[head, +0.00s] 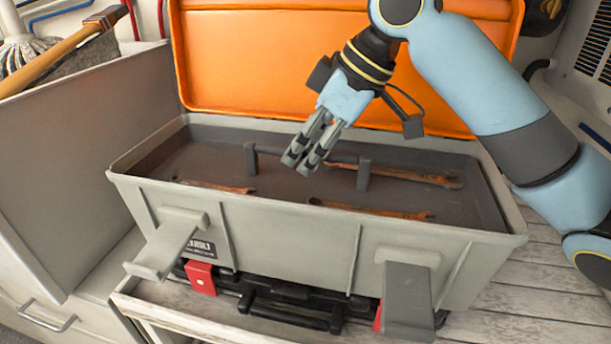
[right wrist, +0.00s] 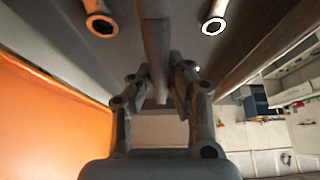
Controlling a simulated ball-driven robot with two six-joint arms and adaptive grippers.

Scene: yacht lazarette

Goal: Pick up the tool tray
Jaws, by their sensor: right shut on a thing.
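The dark grey tool tray (head: 205,152) sits inside the open light grey toolbox (head: 300,238), with several rusty wrenches (head: 390,175) lying in it. A bar handle (head: 363,174) spans the tray's middle on two posts. My right gripper (head: 301,160) comes down from the upper right and is shut on the handle's bar, near its middle. In the right wrist view the bar (right wrist: 155,45) runs between the fingers (right wrist: 162,85). The fingers hide part of the bar. I cannot tell whether the tray is raised at all. My left gripper is not in view.
The orange lid (head: 260,60) stands open behind the toolbox. Two grey latches (head: 408,295) jut out at the front. A black case with a red clip (head: 201,278) is below. A grey panel (head: 70,150) stands close on the left. A wooden-handled mop or brush (head: 60,55) lies beyond it.

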